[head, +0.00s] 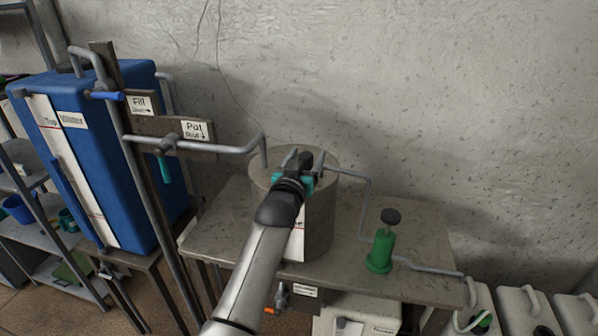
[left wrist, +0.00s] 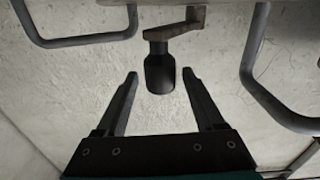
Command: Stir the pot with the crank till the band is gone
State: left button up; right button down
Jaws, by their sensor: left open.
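The pot (head: 318,225) is a grey metal cylinder standing on a table. The crank's arm (left wrist: 180,27) carries a black knob (left wrist: 159,72), which also shows in the head view (head: 306,160) above the pot's top. My left gripper (left wrist: 160,74) is open around the level of the knob, with the knob between its two fingertips and a gap on each side. In the head view my left gripper (head: 299,170) covers part of the pot's top. A white strip (head: 296,244) on the pot's front is partly hidden by my arm; I cannot make out a band.
Grey pipes (head: 225,149) run to the pot on both sides. A green pump (head: 381,249) with a black knob stands right of it on the table (head: 425,235). A blue tank (head: 130,165) stands at left. A valve with an orange handle (head: 271,310) is below the pot.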

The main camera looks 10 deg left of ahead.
pick_arm(q)
jog(key=s+a, duration=0.1)
jog(key=s, duration=1.4)
jog(key=shift+b, duration=0.35)
pick_arm(e)
jog(key=shift+a+f, duration=0.15)
jog(key=shift+f, duration=0.2)
pick_arm(q)
jog(key=shift+a, duration=0.1)
